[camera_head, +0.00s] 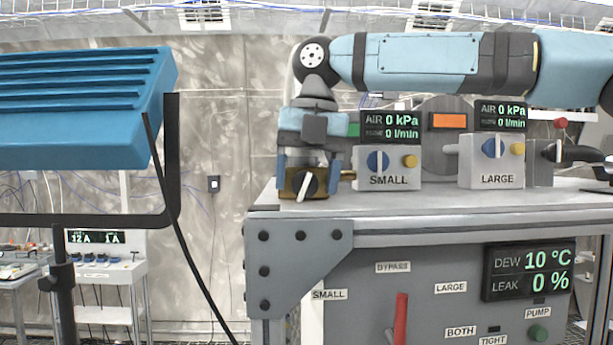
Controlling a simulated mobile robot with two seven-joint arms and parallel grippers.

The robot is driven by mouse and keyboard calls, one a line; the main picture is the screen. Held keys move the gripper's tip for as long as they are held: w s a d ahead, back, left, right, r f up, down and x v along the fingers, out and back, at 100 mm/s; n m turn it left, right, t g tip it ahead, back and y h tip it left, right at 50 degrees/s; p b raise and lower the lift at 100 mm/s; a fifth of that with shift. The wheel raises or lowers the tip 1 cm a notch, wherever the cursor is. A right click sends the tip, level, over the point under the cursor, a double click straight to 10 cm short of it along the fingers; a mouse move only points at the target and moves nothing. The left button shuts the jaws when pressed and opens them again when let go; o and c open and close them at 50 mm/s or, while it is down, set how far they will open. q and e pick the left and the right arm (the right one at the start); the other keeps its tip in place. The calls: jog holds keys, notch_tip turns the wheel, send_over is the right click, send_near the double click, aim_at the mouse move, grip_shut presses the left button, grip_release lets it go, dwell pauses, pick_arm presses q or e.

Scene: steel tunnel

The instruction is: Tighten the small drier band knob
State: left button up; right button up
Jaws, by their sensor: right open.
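My right gripper (308,174) points down at the left end of the bench top. Its two blue fingers are apart, one on each side of a brass-coloured block (288,184). A black knob (306,184) with a pale pointer line is on the front of this block, just below and between the fingers. I cannot tell whether the fingers touch it, and no label shows on it. My left gripper is out of view.
The LARGE box (497,181) stands farther right on the bench (440,208). Below, the front panel carries a red lever (401,318), a green PUMP button (538,333) and a DEW/LEAK display (528,271). A blue ribbed unit (85,105) on a black stand fills the left.

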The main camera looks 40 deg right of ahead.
jog(key=shift+a+f, duration=0.1)
jog(key=c, duration=0.9)
jog(key=shift+t+y, duration=0.4)
jog(key=shift+y, duration=0.2)
jog(key=shift+c, duration=0.2)
jog(key=o, duration=0.9)
jog(key=shift+o, duration=0.2)
jog(key=v, duration=1.4)
jog(key=shift+b, duration=0.3)
